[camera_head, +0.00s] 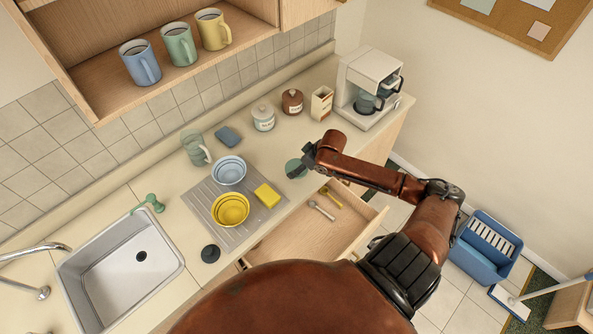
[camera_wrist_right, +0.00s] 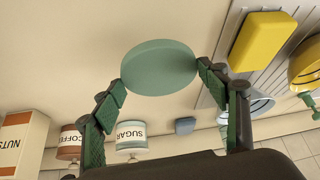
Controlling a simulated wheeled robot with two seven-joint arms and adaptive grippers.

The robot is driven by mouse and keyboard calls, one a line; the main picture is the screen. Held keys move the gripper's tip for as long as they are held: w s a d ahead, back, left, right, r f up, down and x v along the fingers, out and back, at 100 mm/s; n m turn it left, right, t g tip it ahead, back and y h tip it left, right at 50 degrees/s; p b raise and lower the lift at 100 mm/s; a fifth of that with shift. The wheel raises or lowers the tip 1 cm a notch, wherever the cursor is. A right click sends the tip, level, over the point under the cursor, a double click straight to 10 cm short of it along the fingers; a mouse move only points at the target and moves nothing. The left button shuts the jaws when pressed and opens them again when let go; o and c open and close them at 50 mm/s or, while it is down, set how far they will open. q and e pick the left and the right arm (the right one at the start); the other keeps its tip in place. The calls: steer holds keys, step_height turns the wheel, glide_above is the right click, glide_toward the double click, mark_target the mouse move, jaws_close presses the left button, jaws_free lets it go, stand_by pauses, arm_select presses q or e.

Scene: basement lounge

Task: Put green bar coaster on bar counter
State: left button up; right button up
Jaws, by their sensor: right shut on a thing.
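The green bar coaster (camera_head: 295,168) is a round, thick, muted green disc. In the head view it appears over the counter (camera_head: 275,140), right of the bowls and close to the front edge. My right gripper (camera_head: 305,160) is shut on it. In the wrist view the coaster (camera_wrist_right: 160,67) sits between the two fingertips (camera_wrist_right: 161,80), which touch its opposite sides. I cannot tell whether its underside touches the counter. The arm partly covers the counter beside it. My left gripper is not in view.
An open drawer (camera_head: 345,215) with utensils juts out below the counter. A yellow sponge (camera_head: 267,195), blue bowl (camera_head: 229,171) and yellow bowl (camera_head: 230,209) are on the drainboard. Sugar jar (camera_head: 262,117), coffee jar (camera_head: 292,101), nuts box (camera_head: 321,103) and coffee maker (camera_head: 368,88) stand behind.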

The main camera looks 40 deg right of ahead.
steer(key=shift+w+a+f, duration=0.1)
steer(key=shift+w+f, duration=0.35)
steer(key=shift+f, duration=0.1)
steer(key=shift+w+f+p, duration=0.15)
steer(key=shift+f+p, duration=0.2)
steer(key=shift+f, duration=1.45)
steer(key=shift+f, duration=0.1)
steer(key=o, duration=1)
steer(key=shift+o, duration=0.2)
steer(key=v, duration=1.2)
